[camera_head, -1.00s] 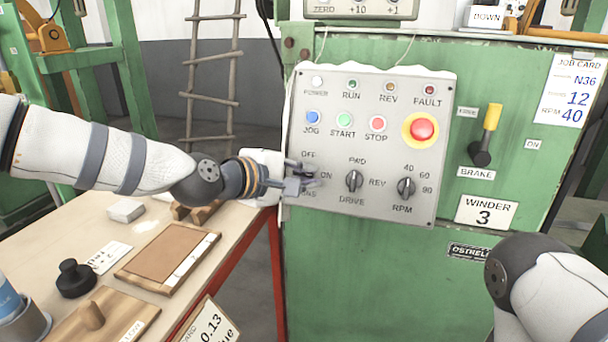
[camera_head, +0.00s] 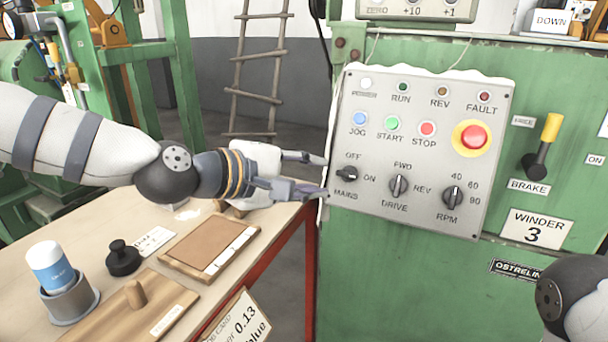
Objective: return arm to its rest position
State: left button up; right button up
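My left gripper (camera_head: 322,175) is open and empty, its two fingers spread one above the other, just left of the grey control panel (camera_head: 420,225). The fingertips point at the panel's left edge, and I cannot tell whether they touch it. The black MAINS knob (camera_head: 347,174) is just right of the fingertips, apart from them; its grip lies sideways, in line with ON. The DRIVE knob (camera_head: 399,186) and RPM knob (camera_head: 453,197) stand upright. My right arm shows only as a link at the lower right; its gripper is out of view.
The workbench (camera_head: 290,222) lies below my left arm, with a wooden board (camera_head: 210,248), a black knobbed piece (camera_head: 123,258) and a white-and-blue bottle (camera_head: 50,268) in a grey cup (camera_head: 72,303). The green winder (camera_head: 400,285) stands behind the panel. A yellow-handled brake lever (camera_head: 542,146) is at right.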

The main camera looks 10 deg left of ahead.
pick_arm(q)
jog(key=shift+v, duration=1.1)
jog(key=s+a+f+m+g+y, duration=0.1)
jog(key=s+f+g+y, duration=0.1)
jog(key=s+f, duration=0.65)
jog(key=s+a+f+m+g+y, duration=0.1)
jog(key=s+f+m+g, duration=0.3)
jog(key=f, duration=0.7)
jog(key=s+a+f+n+g+y, duration=0.1)
jog(key=s+a+f+y, duration=0.1)
jog(key=s+f, duration=0.65)
jog(key=s+a+f+m+g+y, duration=0.2)
jog(key=s+a+f+m, duration=0.1)
jog(key=s, duration=0.9)
jog(key=s+a+f+m+g+y+p, duration=0.1)
jog(key=s+a+f, duration=0.5)
jog(key=s, duration=0.6)
jog(key=a+m+g+y, duration=0.1)
jog(key=a+m+g, duration=0.1)
jog(key=shift+f+m+g, duration=0.25)
jog(key=shift+m+g, duration=0.05)
jog(key=shift+m, duration=0.1)
pick_arm(e)
jog(key=shift+w+r+t, duration=0.4)
jog(key=shift+w+r, duration=0.4)
jog(key=shift+w, duration=0.05)
